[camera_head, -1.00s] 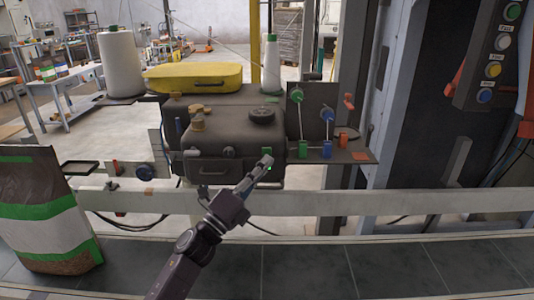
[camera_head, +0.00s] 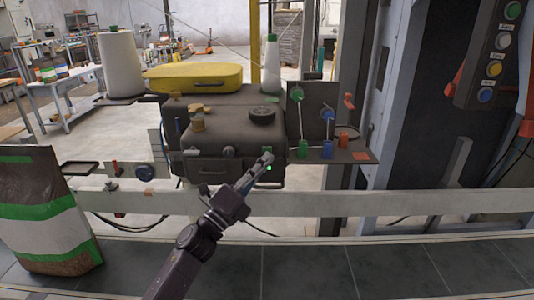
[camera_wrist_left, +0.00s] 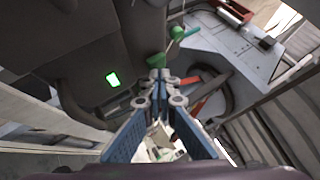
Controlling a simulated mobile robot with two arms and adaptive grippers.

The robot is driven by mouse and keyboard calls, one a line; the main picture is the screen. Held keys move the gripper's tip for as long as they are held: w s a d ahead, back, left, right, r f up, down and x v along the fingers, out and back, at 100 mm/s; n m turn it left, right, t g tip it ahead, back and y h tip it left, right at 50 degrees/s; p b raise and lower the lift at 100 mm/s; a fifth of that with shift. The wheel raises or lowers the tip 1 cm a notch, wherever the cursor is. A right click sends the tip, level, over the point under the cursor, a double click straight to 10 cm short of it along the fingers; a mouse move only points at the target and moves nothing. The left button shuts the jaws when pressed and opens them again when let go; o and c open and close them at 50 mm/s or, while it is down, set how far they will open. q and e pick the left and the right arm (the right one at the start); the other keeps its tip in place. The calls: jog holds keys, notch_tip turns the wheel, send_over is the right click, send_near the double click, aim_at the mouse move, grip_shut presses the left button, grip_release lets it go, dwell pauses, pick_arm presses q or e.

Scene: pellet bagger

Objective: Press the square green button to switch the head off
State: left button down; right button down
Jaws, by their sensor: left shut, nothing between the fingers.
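The dark sewing-type head (camera_head: 225,135) stands behind the white rail. On its front right corner are a darker green patch (camera_head: 268,150) and, just below it, a small bright green square (camera_head: 269,167). I cannot tell from the head view which of these is the button. My left gripper (camera_head: 265,158) is shut and empty, its tips in front of that corner, beside both green spots. The left wrist view shows one glowing green square (camera_wrist_left: 113,79) on the dark housing, left of and apart from the shut fingertips (camera_wrist_left: 160,75). My right gripper is not in view.
Green, blue and red blocks (camera_head: 303,149) with thin levers stand just right of the head. The white rail (camera_head: 300,202) runs across in front. A filled bag (camera_head: 45,215) stands at left on the dark conveyor (camera_head: 290,268). A control box (camera_head: 492,55) hangs at right.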

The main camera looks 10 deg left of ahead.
pick_arm(q)
jog(key=shift+w, duration=0.1)
jog(key=shift+s+d, duration=0.1)
jog(key=shift+s, duration=0.6)
jog(key=s+d+p, duration=0.1)
jog(key=s+p, duration=0.1)
jog(key=s, duration=0.4)
dwell(0.4)
jog(key=shift+w+d+f, duration=0.1)
